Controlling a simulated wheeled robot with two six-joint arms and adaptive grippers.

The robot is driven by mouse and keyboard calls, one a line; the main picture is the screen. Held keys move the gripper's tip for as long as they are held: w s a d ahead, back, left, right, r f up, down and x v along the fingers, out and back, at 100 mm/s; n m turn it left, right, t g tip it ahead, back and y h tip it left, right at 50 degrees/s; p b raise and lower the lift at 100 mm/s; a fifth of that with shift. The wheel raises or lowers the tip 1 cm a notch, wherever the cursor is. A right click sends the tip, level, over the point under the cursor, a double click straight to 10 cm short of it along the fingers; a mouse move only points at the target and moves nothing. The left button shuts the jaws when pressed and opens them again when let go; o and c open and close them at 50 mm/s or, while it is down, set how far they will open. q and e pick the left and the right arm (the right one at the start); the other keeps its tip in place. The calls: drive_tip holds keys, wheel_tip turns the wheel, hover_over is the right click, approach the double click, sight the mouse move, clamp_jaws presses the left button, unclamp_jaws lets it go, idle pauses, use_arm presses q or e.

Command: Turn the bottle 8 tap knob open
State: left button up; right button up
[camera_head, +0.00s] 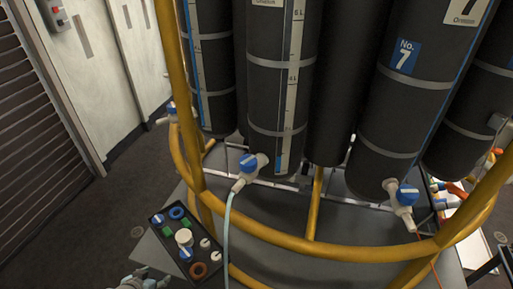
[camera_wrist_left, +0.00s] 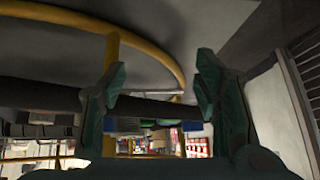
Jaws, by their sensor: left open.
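A No. 7 bottle (camera_head: 415,85) stands at the right with a blue-knobbed tap (camera_head: 405,193) at its foot. The dark bottle (camera_head: 280,95) left of it has a white tap with a blue knob (camera_head: 248,162) and a pale hose hanging from it. I see no number 8, so I cannot tell for sure which bottle is bottle 8. My left gripper (camera_head: 145,281) shows only partly at the bottom edge of the head view, below and left of these taps and apart from them. In the left wrist view its two fingers (camera_wrist_left: 161,70) are spread with nothing between them. My right gripper is not in view.
A yellow rail (camera_head: 310,245) curves in front of the bottles, with yellow uprights. A black tray (camera_head: 215,266) of small parts sits on a grey surface near my left gripper. Another blue-knobbed tap (camera_head: 172,107) is at the far left. Open floor lies left.

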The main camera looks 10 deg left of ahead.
use_arm(q)
drive_tip(key=w+d+r+m+t+h+p, duration=0.1)
drive_tip(key=w+r, duration=0.3)
drive_tip(key=r, duration=0.5)
drive_tip(key=w+d+r+m+t+h+p, duration=0.15)
drive_tip(key=w+r, duration=0.35)
drive_tip(key=r, duration=0.5)
drive_tip(key=w+d+r+m+t+h+p, duration=0.15)
drive_tip(key=w+r, duration=0.25)
drive_tip(key=r, duration=0.5)
drive_tip(key=d+r+m+h+p, duration=0.1)
drive_tip(key=d+r+m+h, duration=0.15)
drive_tip(key=d+r, duration=0.6)
drive_tip(key=m+g+h+p, duration=0.2)
drive_tip(key=m+h, duration=0.1)
drive_tip(key=h, duration=0.1)
approach(247, 160)
drive_tip(key=x, duration=1)
drive_tip(key=shift+w+d, duration=0.15)
drive_tip(key=shift+d, duration=0.1)
drive_tip(key=shift+f, duration=0.1)
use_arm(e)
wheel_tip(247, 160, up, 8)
use_arm(q)
drive_tip(key=shift+a, duration=0.1)
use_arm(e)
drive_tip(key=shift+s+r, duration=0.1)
